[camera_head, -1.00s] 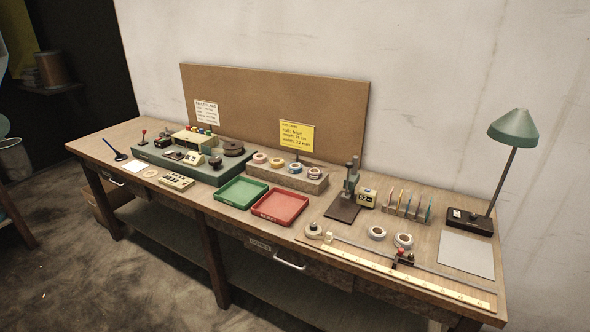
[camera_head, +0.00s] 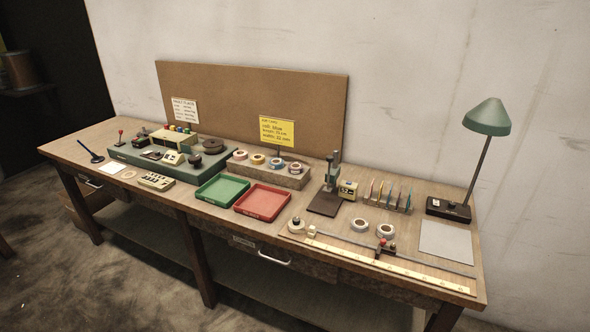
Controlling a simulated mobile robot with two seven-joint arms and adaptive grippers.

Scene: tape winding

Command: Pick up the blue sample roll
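A row of small tape rolls stands on a low brown block (camera_head: 289,179) at the back middle of the workbench. The third roll from the left looks bluish and seems to be the blue sample roll (camera_head: 276,163); it is small here, so its colour is hard to make out. A yellow card (camera_head: 277,130) with writing, which appears to name a blue roll, a length and a width, is on the brown backboard behind the block. Neither of my grippers is in view.
A green tray (camera_head: 222,190) and a red tray (camera_head: 262,203) lie in front of the block. A green machine (camera_head: 150,158) stands left, a dark-based press (camera_head: 326,200) right. White rolls (camera_head: 386,230), a long ruler (camera_head: 390,266) and a green lamp (camera_head: 488,117) are further right.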

